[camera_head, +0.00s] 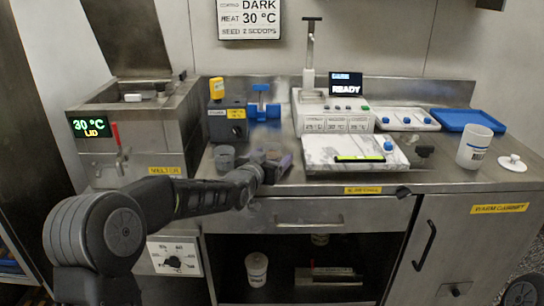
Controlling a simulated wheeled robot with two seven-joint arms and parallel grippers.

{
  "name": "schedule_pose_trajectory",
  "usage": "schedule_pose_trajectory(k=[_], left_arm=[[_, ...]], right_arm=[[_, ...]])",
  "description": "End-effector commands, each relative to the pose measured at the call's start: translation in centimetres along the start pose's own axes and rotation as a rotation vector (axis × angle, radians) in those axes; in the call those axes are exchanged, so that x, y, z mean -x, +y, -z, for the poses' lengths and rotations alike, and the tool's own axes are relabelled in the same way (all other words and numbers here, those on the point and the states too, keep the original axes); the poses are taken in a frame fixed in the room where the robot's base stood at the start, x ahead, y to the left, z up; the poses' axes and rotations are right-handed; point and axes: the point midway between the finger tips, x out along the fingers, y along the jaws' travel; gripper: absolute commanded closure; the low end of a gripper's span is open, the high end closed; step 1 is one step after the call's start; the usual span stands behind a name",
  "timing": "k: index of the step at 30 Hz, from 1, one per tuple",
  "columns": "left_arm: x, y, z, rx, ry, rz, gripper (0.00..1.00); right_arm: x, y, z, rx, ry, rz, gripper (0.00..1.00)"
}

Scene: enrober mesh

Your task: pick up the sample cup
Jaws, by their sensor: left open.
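A small grey, see-through cup (224,158), which looks like the sample cup, stands upright on the steel counter at the left. My left gripper (272,150) is just to the right of this cup, over the counter, and apart from it. Its jaws are open; the fingers look blurred and partly see-through, so I cannot make out what lies between or behind them. My right gripper is not in view.
The melter (145,110) with its 30 °C display stands left. A dark box with a yellow-capped bottle (217,88) and a blue clamp (262,100) are behind the gripper. A white panel (345,150), a larger white cup (474,148) and a blue tray (466,120) stand right.

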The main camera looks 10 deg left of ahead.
Motion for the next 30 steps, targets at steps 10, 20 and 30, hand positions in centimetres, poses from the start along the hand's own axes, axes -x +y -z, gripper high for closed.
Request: schedule_pose_trajectory(k=[10, 20, 30], left_arm=[[0.06, -0.01, 0.01, 0.0, 0.0, 0.0, 0.25], [0.07, -0.01, 0.01, 0.0, 0.0, 0.0, 0.39], [0.07, -0.01, 0.01, 0.0, 0.0, 0.0, 0.67]], right_arm=[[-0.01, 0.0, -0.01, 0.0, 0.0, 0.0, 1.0], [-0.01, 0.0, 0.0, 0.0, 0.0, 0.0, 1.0], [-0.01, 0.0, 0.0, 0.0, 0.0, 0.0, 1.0]])
